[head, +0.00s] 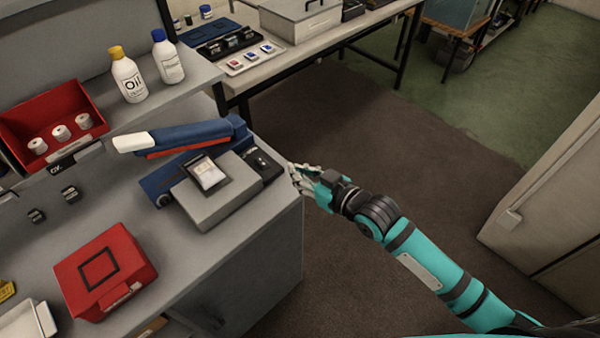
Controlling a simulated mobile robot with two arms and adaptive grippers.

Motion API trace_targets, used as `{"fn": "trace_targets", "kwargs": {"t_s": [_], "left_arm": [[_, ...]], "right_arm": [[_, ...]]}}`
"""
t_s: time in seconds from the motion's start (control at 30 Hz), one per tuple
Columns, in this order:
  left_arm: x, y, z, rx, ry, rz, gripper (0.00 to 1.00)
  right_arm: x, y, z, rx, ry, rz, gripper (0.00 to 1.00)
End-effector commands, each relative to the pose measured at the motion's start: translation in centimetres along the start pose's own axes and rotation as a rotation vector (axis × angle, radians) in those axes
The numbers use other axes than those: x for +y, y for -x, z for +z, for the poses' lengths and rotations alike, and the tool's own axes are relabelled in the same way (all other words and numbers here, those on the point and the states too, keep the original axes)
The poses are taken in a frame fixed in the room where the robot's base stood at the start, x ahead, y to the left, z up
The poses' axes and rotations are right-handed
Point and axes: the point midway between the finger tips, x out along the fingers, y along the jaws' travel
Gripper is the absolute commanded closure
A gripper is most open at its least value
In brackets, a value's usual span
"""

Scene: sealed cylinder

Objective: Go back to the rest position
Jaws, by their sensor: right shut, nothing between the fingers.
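My right gripper (300,178) is shut and empty. It is just past the right edge of the grey workbench (268,232), beside a small black device (262,165). My right arm reaches in from the lower right over the floor. A grey box with a dark-framed pale display (207,173) stands on the bench left of the gripper. Behind it is a blue press-like tool with a white-tipped handle (180,136). My left gripper is not in view.
A red box (104,272) and a red bin with white rolls (45,118) are on the left. Two bottles, one yellow-capped (127,78) and one blue-capped (167,60), stand on a raised shelf. A second table (290,46) is behind. Brown floor (400,165) is clear; a cabinet (550,200) stands right.

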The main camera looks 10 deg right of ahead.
Motion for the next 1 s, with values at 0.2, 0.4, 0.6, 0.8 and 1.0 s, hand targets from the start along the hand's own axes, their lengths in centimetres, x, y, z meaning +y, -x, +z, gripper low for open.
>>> {"fn": "trace_targets", "kwargs": {"t_s": [0.2,0.4,0.6,0.8,1.0], "left_arm": [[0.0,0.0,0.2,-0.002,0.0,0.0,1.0],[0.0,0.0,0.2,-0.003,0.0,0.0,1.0],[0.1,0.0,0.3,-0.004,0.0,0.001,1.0],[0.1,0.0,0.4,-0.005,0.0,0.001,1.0],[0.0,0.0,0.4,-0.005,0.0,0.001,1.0]], "right_arm": [[0.0,0.1,0.0,0.001,0.0,0.0,1.0],[0.0,0.1,0.0,0.001,0.0,0.0,1.0],[-0.3,0.4,0.4,-0.018,-0.006,0.003,1.0],[-2.4,4.8,5.1,-0.251,-0.068,0.071,1.0],[-2.8,12.7,10.6,-0.556,-0.154,0.196,1.0]]}}
